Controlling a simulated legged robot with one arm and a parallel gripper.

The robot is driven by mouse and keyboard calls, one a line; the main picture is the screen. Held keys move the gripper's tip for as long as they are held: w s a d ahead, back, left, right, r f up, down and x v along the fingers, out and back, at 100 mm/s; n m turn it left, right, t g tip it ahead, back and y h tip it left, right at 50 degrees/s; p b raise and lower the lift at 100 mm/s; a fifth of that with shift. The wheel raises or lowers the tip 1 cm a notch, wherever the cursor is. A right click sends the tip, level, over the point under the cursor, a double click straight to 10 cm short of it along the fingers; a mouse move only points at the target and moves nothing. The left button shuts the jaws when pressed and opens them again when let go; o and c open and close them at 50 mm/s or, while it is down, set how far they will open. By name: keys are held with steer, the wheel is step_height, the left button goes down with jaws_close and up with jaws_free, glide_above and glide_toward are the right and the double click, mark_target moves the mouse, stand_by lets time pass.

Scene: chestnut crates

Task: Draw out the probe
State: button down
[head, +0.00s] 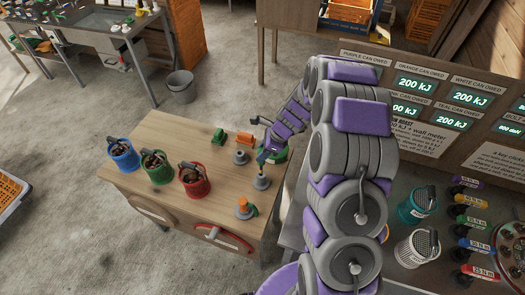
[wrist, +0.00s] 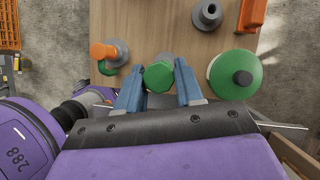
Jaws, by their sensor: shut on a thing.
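My gripper (head: 262,158) is over the right side of the wooden cabinet top, above a grey stand (head: 261,183). In the wrist view its blue fingers (wrist: 160,66) sit either side of a green-topped piece (wrist: 158,76), which looks like the probe, and are shut on it. Its lower end is hidden, so I cannot tell how far it sits in the stand. An orange-topped piece (wrist: 104,52) stands in a grey stand to the left; it also shows in the head view (head: 243,203). An empty-looking grey stand (wrist: 207,13) is farther off.
Blue (head: 122,157), green (head: 155,170) and red (head: 194,185) cans with brown contents stand on the cabinet top's left (head: 150,135). A green disc with a dark knob (wrist: 232,74) is right of my gripper. Green (head: 217,137) and orange (head: 244,138) blocks lie behind.

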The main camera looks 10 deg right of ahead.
mark_target(263, 164)
steer(key=shift+p, duration=0.4)
steer(key=shift+f+b, duration=0.95)
steer(key=shift+f, duration=3)
steer(key=c, duration=0.6)
jaws_free()
steer(key=shift+c, duration=0.2)
steer(key=shift+r, duration=0.1)
steer(key=p+v, duration=0.2)
steer(key=v, duration=1.5)
steer(key=shift+d, duration=0.1)
